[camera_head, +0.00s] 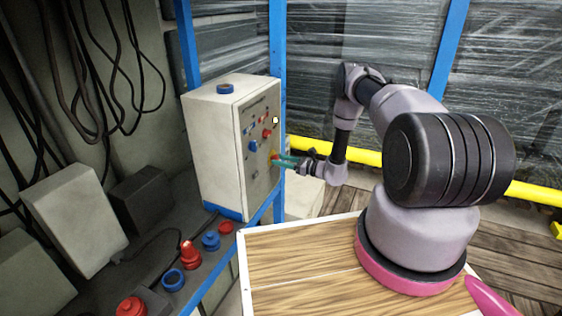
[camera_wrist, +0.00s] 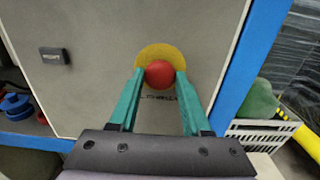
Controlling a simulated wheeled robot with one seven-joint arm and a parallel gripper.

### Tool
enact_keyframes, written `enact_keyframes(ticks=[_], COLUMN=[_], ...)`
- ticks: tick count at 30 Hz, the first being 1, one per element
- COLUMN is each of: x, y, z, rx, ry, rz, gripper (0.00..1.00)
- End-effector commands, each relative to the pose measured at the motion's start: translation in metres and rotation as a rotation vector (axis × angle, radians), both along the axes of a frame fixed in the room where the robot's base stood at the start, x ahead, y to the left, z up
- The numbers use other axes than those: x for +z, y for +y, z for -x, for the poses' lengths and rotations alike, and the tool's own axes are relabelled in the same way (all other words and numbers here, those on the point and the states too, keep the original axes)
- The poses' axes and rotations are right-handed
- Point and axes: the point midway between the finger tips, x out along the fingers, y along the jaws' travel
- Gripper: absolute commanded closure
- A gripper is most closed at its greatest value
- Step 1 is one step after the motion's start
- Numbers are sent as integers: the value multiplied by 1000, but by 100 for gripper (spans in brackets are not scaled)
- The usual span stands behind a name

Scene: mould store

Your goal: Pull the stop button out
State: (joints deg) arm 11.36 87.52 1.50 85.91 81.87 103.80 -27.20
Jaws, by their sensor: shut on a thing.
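The stop button is a red round knob (camera_wrist: 159,74) on a yellow disc (camera_wrist: 160,50), on the front panel of a pale control box (camera_head: 213,140). In the wrist view the fingertips of my gripper (camera_wrist: 158,80) stand on the left and right sides of the red knob, shut on it. In the head view my gripper (camera_head: 285,161) reaches the panel from the right, and its green fingers largely hide the stop button. Printed lettering below the knob is partly hidden. How far the knob stands out from the panel cannot be told.
Other coloured buttons (camera_head: 267,133) sit higher on the panel. A blue post (camera_head: 277,50) stands behind the box. A pale crate (camera_wrist: 262,133) and a yellow rail (camera_head: 365,157) are at the right.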

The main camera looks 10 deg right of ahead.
Motion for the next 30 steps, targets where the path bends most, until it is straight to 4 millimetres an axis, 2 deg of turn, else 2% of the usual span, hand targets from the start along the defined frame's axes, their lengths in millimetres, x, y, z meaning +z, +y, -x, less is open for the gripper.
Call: enact_keyframes(ticks=[16, 23, 30], x=[0, 0, 0], y=[-1, -11, -12], z=[0, 6, 7], rx=[-2, -4, -2], ry=[-1, -1, 1], rz=[1, -1, 1], gripper=[100, 100, 100])
